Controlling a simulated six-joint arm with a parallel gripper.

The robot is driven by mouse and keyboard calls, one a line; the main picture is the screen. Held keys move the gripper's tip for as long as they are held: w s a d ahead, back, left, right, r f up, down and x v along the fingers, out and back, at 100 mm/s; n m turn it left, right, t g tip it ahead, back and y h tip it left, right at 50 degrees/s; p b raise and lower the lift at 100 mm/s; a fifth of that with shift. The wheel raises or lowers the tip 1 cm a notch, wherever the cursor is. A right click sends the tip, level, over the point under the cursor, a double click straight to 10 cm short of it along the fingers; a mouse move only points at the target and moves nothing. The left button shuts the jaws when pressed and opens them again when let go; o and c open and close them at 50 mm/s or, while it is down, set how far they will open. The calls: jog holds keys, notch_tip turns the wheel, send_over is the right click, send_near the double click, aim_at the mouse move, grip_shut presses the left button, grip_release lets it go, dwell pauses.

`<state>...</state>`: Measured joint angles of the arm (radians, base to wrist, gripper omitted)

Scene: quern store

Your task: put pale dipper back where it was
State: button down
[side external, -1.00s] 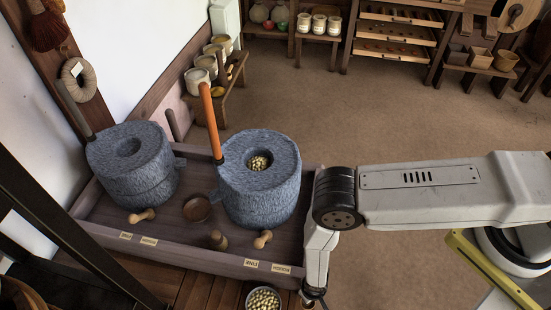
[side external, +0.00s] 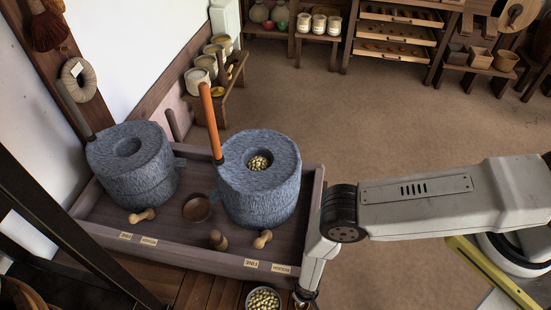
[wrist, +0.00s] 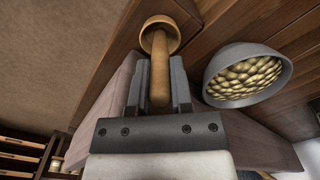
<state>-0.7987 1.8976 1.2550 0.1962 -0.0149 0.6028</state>
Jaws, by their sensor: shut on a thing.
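The pale dipper (wrist: 160,38) is a light wooden cup on a straight handle. In the wrist view my gripper (wrist: 158,85) is shut on its handle, with the cup beyond the fingertips. In the side view my wrist is at the bottom edge, just right of the bowl, and the dipper is too small to make out there. A grey bowl (wrist: 212,82) full of pale beans is to the right of the dipper in the wrist view. It also shows at the bottom of the side view (side external: 250,305).
Two grey stone querns (side external: 258,195) (side external: 130,175) stand in a wooden trough (side external: 185,249) left of my arm. The right one has beans in its hole and an orange upright handle (side external: 210,120). A brown dish (side external: 197,208) lies between them. Open floor lies behind.

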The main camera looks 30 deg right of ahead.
jog(key=shift+f, duration=0.3)
jog(key=shift+f, duration=0.1)
jog(key=c, duration=0.5)
grip_release()
jog(key=shift+r, duration=6.15)
